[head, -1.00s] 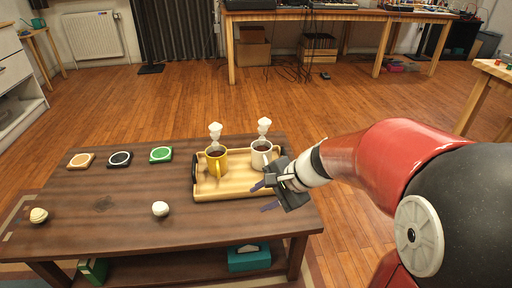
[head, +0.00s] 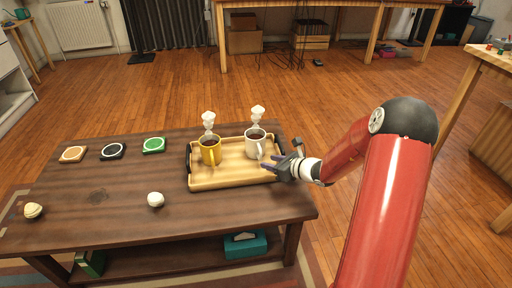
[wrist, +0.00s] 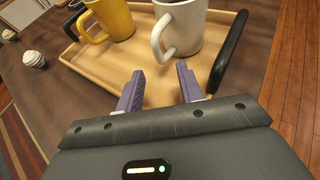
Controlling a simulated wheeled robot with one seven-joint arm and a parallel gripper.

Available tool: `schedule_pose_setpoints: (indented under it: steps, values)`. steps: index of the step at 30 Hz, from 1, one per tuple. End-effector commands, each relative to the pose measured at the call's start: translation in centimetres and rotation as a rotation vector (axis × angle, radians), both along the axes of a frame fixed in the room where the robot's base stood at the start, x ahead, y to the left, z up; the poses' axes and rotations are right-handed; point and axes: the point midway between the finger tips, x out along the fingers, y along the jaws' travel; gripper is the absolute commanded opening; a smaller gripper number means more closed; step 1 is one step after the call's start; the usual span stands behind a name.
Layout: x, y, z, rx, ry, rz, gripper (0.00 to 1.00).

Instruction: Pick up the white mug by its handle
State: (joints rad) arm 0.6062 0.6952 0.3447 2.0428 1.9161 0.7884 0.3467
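The white mug (head: 255,142) stands upright on the right part of a wooden tray (head: 232,180), with dark liquid in it and steam above. In the wrist view the white mug (wrist: 184,30) is at the top, its handle (wrist: 160,38) on its left side, facing my gripper. A yellow mug (head: 210,150) with dark liquid stands left of it; it also shows in the wrist view (wrist: 110,18). My gripper (wrist: 158,76) is open and empty, its two purple fingers apart over the tray, short of the white mug. In the head view my gripper (head: 272,165) is at the tray's right end.
The tray has dark end handles; the right one (wrist: 228,52) is close beside my gripper. The table's front is mostly clear.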

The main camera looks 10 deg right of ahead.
Motion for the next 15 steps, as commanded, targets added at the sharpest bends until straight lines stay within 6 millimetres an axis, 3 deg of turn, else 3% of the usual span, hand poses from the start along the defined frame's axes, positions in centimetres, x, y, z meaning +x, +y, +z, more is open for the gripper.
schedule_pose_setpoints:
  steps: [6, 15]
  values:
    - [2.3, 1.6, -1.0, -0.001, 0.0, 0.001, 0.37]
    - [2.5, 1.9, -1.1, -0.001, 0.0, 0.0, 0.36]
